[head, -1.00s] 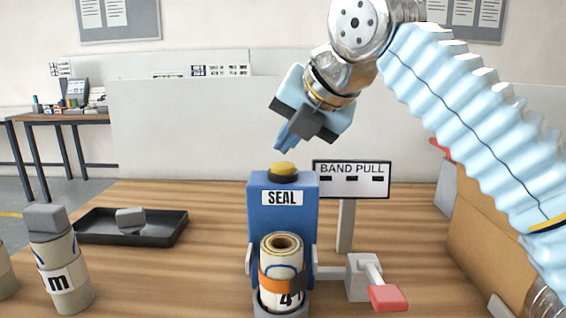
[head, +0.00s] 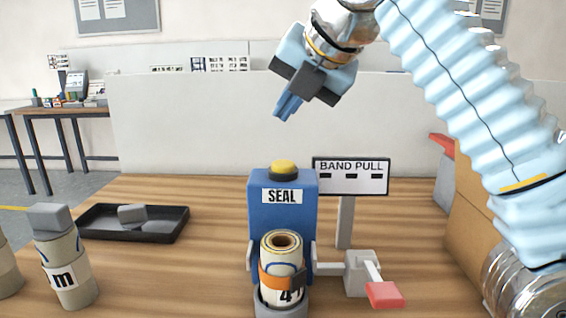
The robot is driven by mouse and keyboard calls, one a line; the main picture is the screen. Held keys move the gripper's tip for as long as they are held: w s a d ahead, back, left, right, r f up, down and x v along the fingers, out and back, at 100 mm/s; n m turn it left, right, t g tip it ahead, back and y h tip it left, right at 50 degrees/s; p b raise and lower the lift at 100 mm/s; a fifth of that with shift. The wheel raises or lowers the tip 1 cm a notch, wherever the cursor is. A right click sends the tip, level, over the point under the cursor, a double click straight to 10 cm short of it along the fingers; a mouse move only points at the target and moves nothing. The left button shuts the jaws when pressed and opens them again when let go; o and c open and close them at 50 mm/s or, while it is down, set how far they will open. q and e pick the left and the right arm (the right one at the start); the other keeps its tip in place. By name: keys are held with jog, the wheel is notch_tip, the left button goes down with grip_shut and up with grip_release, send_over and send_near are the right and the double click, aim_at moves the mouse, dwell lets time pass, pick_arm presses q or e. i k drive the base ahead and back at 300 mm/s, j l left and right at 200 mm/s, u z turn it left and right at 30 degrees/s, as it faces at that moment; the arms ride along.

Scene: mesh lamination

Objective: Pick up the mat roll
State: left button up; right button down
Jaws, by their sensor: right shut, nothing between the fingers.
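A mat roll (head: 281,255) stands upright in the grey cup at the front of the blue SEAL machine (head: 283,213). An orange band with a dark clip goes around it, and a "4" shows on its lower label. My right gripper (head: 287,107) is shut and empty, pointing down, well above the yellow button (head: 284,168) on top of the machine. It touches neither the roll nor the button. Another roll labelled "m" (head: 68,270) stands at the front left with a grey block (head: 49,218) on top. My left gripper is not in view.
A cardboard box (head: 468,225) stands at the right. The table between tray and machine is clear.

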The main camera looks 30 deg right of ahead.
aim_at(283, 271)
jog(key=k, duration=1.5)
